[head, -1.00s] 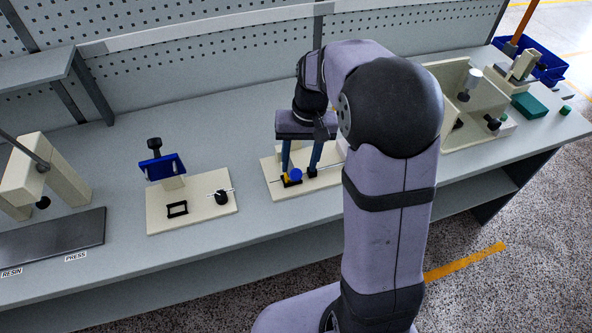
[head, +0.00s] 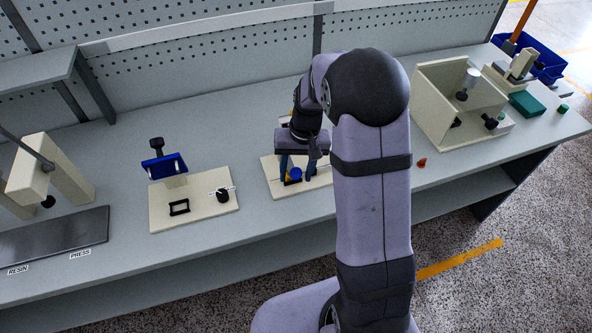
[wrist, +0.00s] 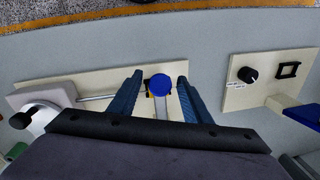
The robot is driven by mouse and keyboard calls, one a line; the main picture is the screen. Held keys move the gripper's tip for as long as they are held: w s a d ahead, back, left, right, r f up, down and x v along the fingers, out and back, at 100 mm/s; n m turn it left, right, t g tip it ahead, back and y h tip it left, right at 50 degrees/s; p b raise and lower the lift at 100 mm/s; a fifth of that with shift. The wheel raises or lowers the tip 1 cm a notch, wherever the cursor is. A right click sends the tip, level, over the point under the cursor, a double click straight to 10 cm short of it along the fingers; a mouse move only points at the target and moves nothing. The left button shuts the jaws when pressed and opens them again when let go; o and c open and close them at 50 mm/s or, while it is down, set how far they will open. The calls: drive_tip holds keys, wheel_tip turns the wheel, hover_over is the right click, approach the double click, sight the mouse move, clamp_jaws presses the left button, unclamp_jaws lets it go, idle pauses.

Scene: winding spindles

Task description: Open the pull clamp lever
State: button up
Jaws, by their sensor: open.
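A pull clamp fixture with a beige baseplate (head: 272,178) stands mid-bench. A round blue knob (head: 296,173), with yellow and black parts by it, is near its front; I take this as the clamp lever's end. The knob also shows in the wrist view (wrist: 159,85). My gripper (head: 298,172) is over the fixture, pointing down. In the wrist view its open fingers (wrist: 160,78) stand on either side of the knob, with gaps visible. A thin metal rod (wrist: 97,98) runs left of it. My arm hides the fixture's right part in the head view.
Left is another beige plate (head: 160,214) with a blue block (head: 166,166) and black knob (head: 222,195). Farther left is a beige press frame (head: 68,165). Right are a beige open box (head: 435,85) and a small red-orange piece (head: 421,162). Bench between fixtures is clear.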

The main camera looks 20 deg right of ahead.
drive_tip(key=shift+f, duration=0.2)
clamp_jaws()
drive_tip(key=shift+w+r, duration=0.1)
drive_tip(key=shift+r, duration=0.05)
